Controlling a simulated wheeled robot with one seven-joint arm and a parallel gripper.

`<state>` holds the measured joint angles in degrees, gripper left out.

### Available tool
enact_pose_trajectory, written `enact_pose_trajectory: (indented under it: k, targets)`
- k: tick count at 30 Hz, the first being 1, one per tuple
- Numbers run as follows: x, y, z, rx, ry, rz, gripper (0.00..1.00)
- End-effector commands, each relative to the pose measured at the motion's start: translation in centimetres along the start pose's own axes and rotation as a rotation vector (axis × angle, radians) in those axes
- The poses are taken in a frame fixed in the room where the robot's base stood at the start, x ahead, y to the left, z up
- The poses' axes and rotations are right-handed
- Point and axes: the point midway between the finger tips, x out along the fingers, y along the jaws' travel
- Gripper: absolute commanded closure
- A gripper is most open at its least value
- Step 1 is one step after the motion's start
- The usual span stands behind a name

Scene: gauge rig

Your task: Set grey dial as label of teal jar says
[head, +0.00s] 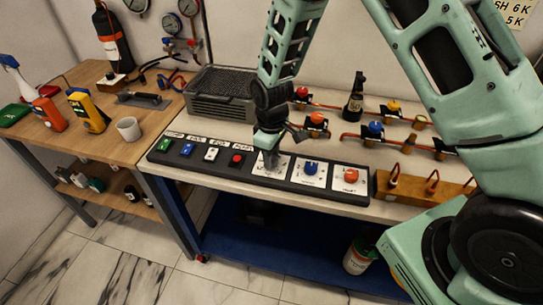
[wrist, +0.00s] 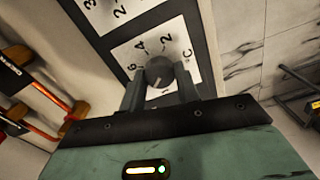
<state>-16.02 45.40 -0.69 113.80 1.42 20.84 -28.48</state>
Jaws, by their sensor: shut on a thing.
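The grey dial (wrist: 160,72) sits on a white plate (wrist: 141,47) with printed numbers; I make out 6, 4 and 2. A pale line shows on the dial's face, but its exact setting is hard to read. My gripper (wrist: 160,88) is shut on the dial, one finger on each side. In the head view my gripper (head: 267,146) reaches down to the left plate of the black panel (head: 260,186) and mostly hides the dial. I cannot pick out a teal jar or a readable jar label in either view.
A blue dial (head: 311,168) and an orange dial (head: 351,176) sit to the right on the panel. Several coloured buttons, including a red one (head: 237,160), lie to the left. A grey crate (head: 219,95) stands behind. A pale canister (head: 359,257) stands low under the bench.

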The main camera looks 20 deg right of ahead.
Motion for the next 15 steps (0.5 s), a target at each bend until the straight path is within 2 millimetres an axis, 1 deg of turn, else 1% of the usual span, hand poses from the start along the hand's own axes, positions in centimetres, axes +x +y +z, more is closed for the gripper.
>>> enact_pose_trajectory:
  k: [15]
  targets:
    - [-0.17, 0.08, -0.14, 0.489, 0.004, 0.002, 0.91]
